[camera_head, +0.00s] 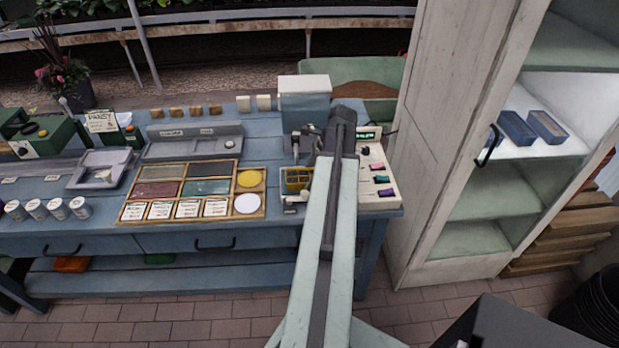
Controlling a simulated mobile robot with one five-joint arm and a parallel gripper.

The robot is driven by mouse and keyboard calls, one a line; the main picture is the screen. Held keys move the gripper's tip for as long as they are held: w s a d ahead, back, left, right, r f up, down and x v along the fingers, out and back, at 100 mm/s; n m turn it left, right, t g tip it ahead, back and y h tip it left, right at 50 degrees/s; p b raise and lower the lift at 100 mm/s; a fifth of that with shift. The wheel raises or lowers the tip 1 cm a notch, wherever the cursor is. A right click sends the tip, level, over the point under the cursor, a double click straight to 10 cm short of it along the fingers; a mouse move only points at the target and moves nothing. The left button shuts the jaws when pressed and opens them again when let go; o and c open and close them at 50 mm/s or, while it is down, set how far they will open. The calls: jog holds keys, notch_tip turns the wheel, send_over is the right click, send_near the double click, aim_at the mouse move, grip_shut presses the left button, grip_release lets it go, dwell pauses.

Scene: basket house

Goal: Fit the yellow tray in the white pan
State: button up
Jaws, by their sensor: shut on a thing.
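The yellow tray (297,180) is a small yellow, compartmented piece just left of my arm, near the right end of the blue bench. It appears at or over the white pan (285,188), whose pale rim shows around it; I cannot tell whether it is seated or held above. My gripper (303,147) is dark and small behind the tray, left of my forearm. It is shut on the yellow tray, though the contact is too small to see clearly. My forearm hides the right side of the tray and pan.
A control panel with coloured knobs (378,175) is close on the right. A wooden sorting board (195,191) with a yellow and a white disc lies left. A tall white cabinet (450,150) stands right of the bench (180,226).

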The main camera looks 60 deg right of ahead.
jog(key=shift+f+b, duration=0.55)
jog(key=shift+f, duration=0.15)
jog(key=o, duration=2)
jog(key=shift+o, duration=0.2)
jog(key=shift+o, duration=0.3)
jog(key=shift+r+p, duration=0.45)
jog(key=shift+p, duration=0.05)
notch_tip(320, 180, up, 3)
jog(key=shift+a+f+p, duration=0.1)
jog(key=shift+f+p, duration=0.05)
jog(key=shift+p, duration=1.05)
notch_tip(320, 180, up, 5)
jog(key=p, duration=0.4)
jog(key=shift+f+p, duration=0.15)
jog(key=shift+p, duration=0.25)
jog(key=shift+f, duration=0.1)
